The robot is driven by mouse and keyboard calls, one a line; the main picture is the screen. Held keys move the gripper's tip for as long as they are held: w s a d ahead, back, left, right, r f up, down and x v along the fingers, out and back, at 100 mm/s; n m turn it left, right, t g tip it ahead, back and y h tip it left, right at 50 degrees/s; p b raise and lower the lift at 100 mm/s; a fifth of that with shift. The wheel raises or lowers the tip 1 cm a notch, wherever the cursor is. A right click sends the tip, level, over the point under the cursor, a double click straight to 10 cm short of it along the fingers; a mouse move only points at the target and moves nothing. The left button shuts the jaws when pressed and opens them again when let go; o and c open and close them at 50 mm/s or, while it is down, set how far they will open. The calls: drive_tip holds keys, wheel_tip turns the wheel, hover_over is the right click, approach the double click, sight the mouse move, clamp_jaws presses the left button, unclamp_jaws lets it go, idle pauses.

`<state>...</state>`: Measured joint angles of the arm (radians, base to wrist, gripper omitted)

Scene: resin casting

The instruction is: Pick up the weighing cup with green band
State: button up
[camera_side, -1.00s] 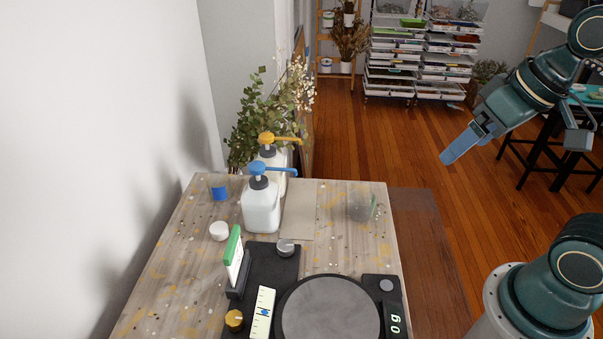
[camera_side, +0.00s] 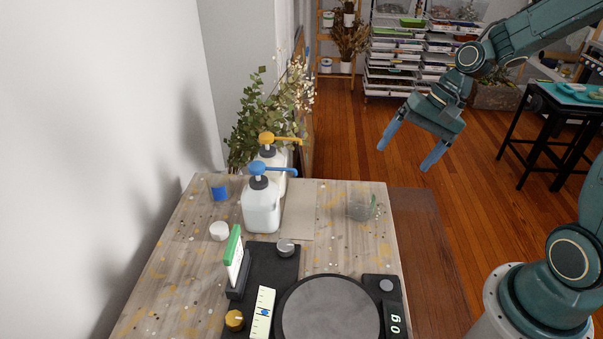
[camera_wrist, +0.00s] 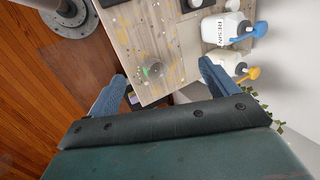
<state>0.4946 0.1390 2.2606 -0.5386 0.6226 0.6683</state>
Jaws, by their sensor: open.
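The weighing cup with green band (camera_side: 361,207) is a clear cup standing on the wooden table, right of the pump bottles in the side view. It shows small in the wrist view (camera_wrist: 152,70), between my fingers and well beyond them. My gripper (camera_side: 405,160) is open and empty, in the air behind and above the table's far right corner. In the wrist view my gripper's (camera_wrist: 164,88) two blue fingers are spread wide. Nothing touches the cup.
Pump bottles with a blue pump (camera_side: 262,208) and an orange pump (camera_side: 267,139) stand left of the cup. The wall is at left.

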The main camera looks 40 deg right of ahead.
drive_tip(key=d+f+m+t+y, duration=0.2)
drive_tip(key=d+f+m, duration=0.1)
drive_tip(key=f+m, duration=0.2)
drive_tip(key=w+d+f+m+t+y, duration=0.1)
drive_tip(key=d+f+m+t+y, duration=0.1)
drive_tip(key=d+f+m, duration=0.2)
drive_tip(key=w+d+f+m+t+y, duration=0.1)
drive_tip(key=d+f+m, duration=0.3)
drive_tip(key=f+m, duration=0.4)
wheel_tip(320, 180, down, 4)
drive_tip(key=shift+w+d+r+t+y, duration=0.15)
drive_tip(key=shift+d+t+y, duration=0.1)
drive_tip(key=shift+t+y, duration=0.35)
approach(349, 209)
drive_tip(key=shift+w+a+f, duration=0.35)
drive_tip(key=shift+w+f, duration=0.25)
drive_tip(key=shift+w, duration=0.05)
drive_tip(key=shift+a, duration=0.1)
drive_tip(key=shift+x, duration=2.55)
